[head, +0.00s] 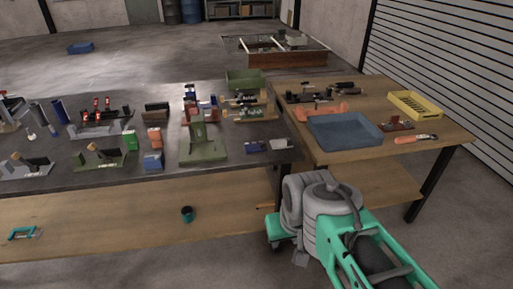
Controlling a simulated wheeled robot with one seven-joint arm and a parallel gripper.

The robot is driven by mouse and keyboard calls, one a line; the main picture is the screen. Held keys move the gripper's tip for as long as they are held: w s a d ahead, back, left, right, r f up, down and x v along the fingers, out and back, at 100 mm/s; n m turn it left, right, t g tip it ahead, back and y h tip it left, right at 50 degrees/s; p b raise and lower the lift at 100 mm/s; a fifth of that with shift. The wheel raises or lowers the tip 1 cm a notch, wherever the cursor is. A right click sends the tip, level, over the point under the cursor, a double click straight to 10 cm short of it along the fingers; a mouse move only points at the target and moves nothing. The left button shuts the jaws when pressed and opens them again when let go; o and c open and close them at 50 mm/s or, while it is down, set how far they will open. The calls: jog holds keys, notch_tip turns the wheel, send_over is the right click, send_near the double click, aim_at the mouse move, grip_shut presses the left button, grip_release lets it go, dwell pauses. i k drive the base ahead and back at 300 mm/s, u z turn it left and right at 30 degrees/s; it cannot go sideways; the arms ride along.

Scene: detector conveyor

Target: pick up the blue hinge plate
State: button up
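A small flat dark-blue piece (254,147) lies near the front right edge of the long dark-topped bench (225,168). It looks like the blue hinge plate, but it is too small to make out a hinge. A light grey flat piece (279,144) lies just right of it, and a green bracket (203,140) stands to its left. A blue block (153,161) sits farther left near the same edge. My green and grey arm is folded at the lower right, in front of the benches. My gripper does not show.
A wooden table (440,143) adjoins the bench on the right, with a blue tray (343,144), a yellow crate (416,104) and an orange-handled tool (414,138). A green bin (245,80) stands at the bench's back. Many fixtures crowd the bench's left. A dark cup (187,214) sits on the lower shelf.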

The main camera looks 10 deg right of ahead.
aim_at(261, 145)
jog(key=k, duration=0.6)
jog(key=u, duration=1.05)
jog(key=i, duration=1.7)
jog(key=z, duration=1.1)
jog(key=i, duration=0.6)
